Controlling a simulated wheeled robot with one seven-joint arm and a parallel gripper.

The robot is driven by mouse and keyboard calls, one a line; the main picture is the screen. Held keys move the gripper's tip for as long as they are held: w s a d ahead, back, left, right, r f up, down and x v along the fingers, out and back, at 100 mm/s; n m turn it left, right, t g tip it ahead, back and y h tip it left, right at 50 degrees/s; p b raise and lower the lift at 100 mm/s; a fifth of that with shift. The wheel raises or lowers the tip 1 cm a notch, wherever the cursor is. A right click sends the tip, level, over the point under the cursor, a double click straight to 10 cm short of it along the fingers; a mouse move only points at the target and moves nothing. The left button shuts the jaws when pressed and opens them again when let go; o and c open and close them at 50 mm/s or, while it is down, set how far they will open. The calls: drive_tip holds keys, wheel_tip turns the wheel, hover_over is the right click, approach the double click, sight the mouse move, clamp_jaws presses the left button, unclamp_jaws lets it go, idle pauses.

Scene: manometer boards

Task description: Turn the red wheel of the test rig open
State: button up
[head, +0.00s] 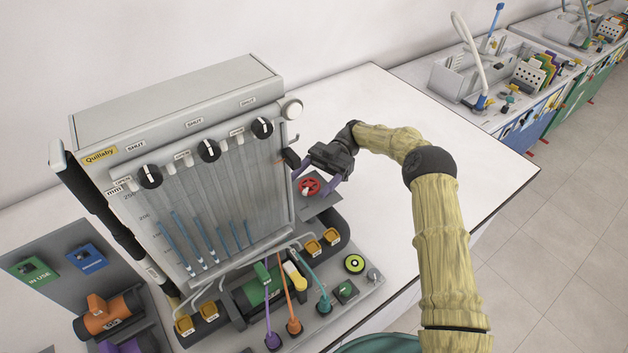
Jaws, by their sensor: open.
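The red wheel (311,186) is a small spoked handwheel low on the right side of the grey test rig (240,120), above a small grey plate (318,206). My gripper (312,175) is at the wheel, reaching in from the right. Its jaws are open, with one purple-tipped finger to the left of the wheel and one to the right. I cannot tell whether either finger touches the rim. The wheel's upper edge lies close under the dark gripper body.
Black knobs (209,151) line the rig's top front, with tubes below. An orange device (108,312) sits at lower left. The white table (420,130) is clear right of the rig.

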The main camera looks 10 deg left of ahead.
wheel_tip(320, 180, up, 10)
drive_tip(key=shift+f+b, duration=0.15)
drive_tip(key=shift+b, duration=0.55)
drive_tip(key=shift+d+f, duration=0.15)
drive_tip(key=shift+w+d+f+m+y, duration=0.1)
drive_tip(key=shift+d+f+m+y, duration=0.1)
drive_tip(key=shift+m+y, duration=0.15)
drive_tip(key=w+d+f+m+t+y+p, duration=0.2)
drive_tip(key=d+f+m+t+y, duration=0.15)
drive_tip(key=d+f+y, duration=0.2)
drive_tip(key=m+t+y+p, duration=0.1)
drive_tip(key=m+t+y, duration=0.3)
drive_tip(key=m+t, duration=0.15)
approach(315, 180)
drive_tip(key=shift+n+t, duration=0.25)
drive_tip(key=shift+t, duration=0.15)
drive_tip(key=d, duration=0.4)
drive_tip(key=shift+w+d, duration=0.1)
